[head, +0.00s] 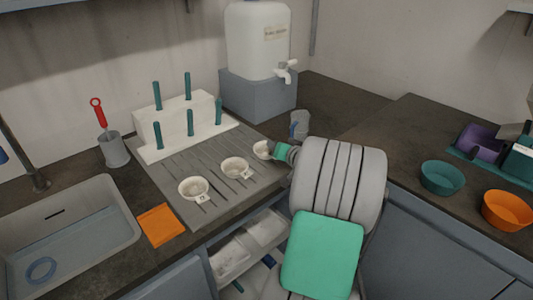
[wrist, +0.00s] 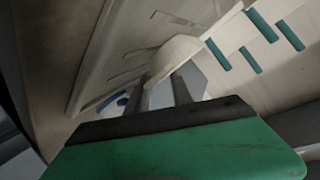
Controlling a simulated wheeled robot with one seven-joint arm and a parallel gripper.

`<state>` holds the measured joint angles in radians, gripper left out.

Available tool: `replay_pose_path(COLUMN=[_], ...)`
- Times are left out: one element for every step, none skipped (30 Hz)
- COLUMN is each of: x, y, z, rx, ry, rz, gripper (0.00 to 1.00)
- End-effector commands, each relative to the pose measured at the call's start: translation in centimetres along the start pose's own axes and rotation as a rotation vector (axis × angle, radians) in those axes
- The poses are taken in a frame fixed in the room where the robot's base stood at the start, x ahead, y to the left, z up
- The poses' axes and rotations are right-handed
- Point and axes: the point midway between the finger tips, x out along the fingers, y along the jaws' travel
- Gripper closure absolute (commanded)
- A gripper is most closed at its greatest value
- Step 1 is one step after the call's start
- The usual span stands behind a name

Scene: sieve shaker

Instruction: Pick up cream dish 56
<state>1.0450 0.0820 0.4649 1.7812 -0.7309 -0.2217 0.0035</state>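Several small cream dishes stand on a grey grooved mat (head: 215,195) in the head view: a front one (head: 193,188), a middle one (head: 235,167) and a far right one (head: 263,149). The front two carry small labels, too small to read. My gripper (head: 273,150) is right beside the far right dish, its green body partly covering that dish's right side. In the wrist view a cream dish (wrist: 172,56) lies at the fingertips (wrist: 163,84). The two fingers stand apart, with the dish's edge close to them; contact cannot be made out.
Behind the mat is a white rack (head: 180,122) with teal pegs; a water container (head: 258,40) stands on a grey block. A sink (head: 70,240), an orange square (head: 161,225) and a cup (head: 114,149) are left. Teal (head: 441,178) and orange (head: 507,210) bowls are right.

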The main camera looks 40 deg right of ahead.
Motion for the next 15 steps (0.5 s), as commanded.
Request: replay_pose_path(x=[0.0, 0.0, 0.01, 0.01, 0.01, 0.01, 0.01, 0.01, 0.01, 0.01, 0.01, 0.01, 0.01, 0.01, 0.01], y=[-0.04, -0.04, -0.05, -0.06, -0.07, -0.07, -0.07, -0.08, -0.07, -0.07, -0.07, -0.07, -0.07, -0.07, -0.06], z=[0.02, 0.02, 0.03, 0.03, 0.04, 0.04, 0.04, 0.04, 0.05, 0.05, 0.06, 0.06, 0.07, 0.07, 0.08], rx=[0.0, 0.0, -0.001, -0.001, -0.001, -0.001, -0.001, -0.001, -0.001, -0.001, -0.001, -0.001, -0.001, -0.001, -0.001], ry=[0.0, -0.001, -0.001, -0.001, -0.001, -0.001, -0.001, -0.001, -0.001, -0.001, -0.001, -0.001, -0.002, -0.002, -0.002], rz=[-0.001, -0.001, -0.001, -0.001, -0.001, -0.001, -0.001, -0.001, -0.001, -0.001, -0.001, -0.001, -0.001, -0.001, -0.001], gripper=[0.78, 0.8, 0.84, 0.86, 0.89, 0.92, 0.94, 0.97, 1.0, 1.0, 1.0, 1.0, 1.0, 1.0, 1.0])
